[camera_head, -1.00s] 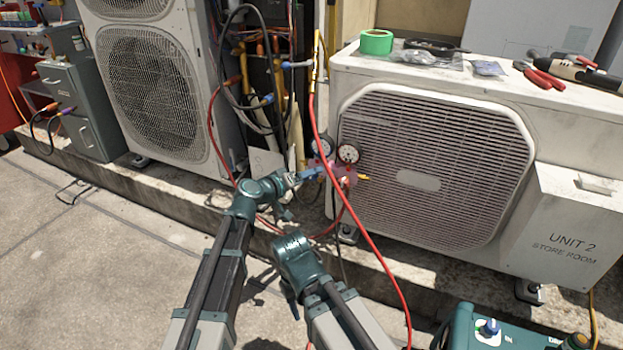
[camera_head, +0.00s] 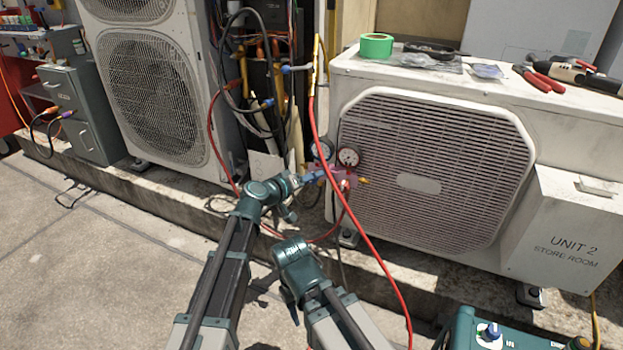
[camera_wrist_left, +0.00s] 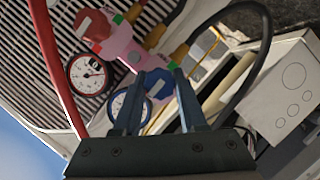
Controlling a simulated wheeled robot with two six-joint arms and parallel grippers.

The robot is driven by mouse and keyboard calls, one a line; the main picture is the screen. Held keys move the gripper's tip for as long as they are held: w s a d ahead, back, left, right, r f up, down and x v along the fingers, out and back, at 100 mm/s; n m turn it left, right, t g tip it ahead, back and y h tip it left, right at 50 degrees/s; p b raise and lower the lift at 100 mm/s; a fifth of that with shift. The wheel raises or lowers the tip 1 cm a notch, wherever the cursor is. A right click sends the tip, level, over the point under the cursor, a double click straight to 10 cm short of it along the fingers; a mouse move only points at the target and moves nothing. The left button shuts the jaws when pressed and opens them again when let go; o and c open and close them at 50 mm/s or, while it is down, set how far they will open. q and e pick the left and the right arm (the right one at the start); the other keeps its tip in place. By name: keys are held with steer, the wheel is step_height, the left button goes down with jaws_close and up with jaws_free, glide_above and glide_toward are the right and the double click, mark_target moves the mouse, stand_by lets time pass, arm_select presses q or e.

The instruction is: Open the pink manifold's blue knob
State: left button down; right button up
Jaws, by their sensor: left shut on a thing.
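The pink manifold (camera_head: 338,174) hangs in front of the right condenser's grille, with two round gauges. It shows larger in the left wrist view (camera_wrist_left: 120,43), with a red knob (camera_wrist_left: 92,25) at its far end. The blue knob (camera_wrist_left: 158,84) is between the fingers of my left gripper (camera_wrist_left: 159,73), which is shut on it. In the head view my left gripper (camera_head: 312,177) reaches the manifold from the left, and its fingers hide the knob there. My right arm shows at the lower middle; its fingers are not visible.
A red hose (camera_head: 368,245) runs down in front of the right condenser (camera_head: 460,85). Black and red hoses hang behind my left gripper. Green tape (camera_head: 376,44) and pliers (camera_head: 540,79) lie on the condenser. A teal machine (camera_head: 500,336) stands at lower right.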

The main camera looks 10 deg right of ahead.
arm_select(q)
steer(key=shift+w+f+n+h+b, duration=0.15)
steer(key=shift+n+h+b, duration=0.55)
steer(key=shift+n+b, duration=0.4)
steer(key=shift+n+h+b, duration=0.7)
steer(key=shift+n+b, duration=0.5)
steer(key=shift+n, duration=0.3)
steer(key=shift+c, duration=2.3)
jaws_free()
steer(key=shift+a, duration=0.1)
steer(key=v, duration=1.4)
steer(key=shift+p, duration=0.35)
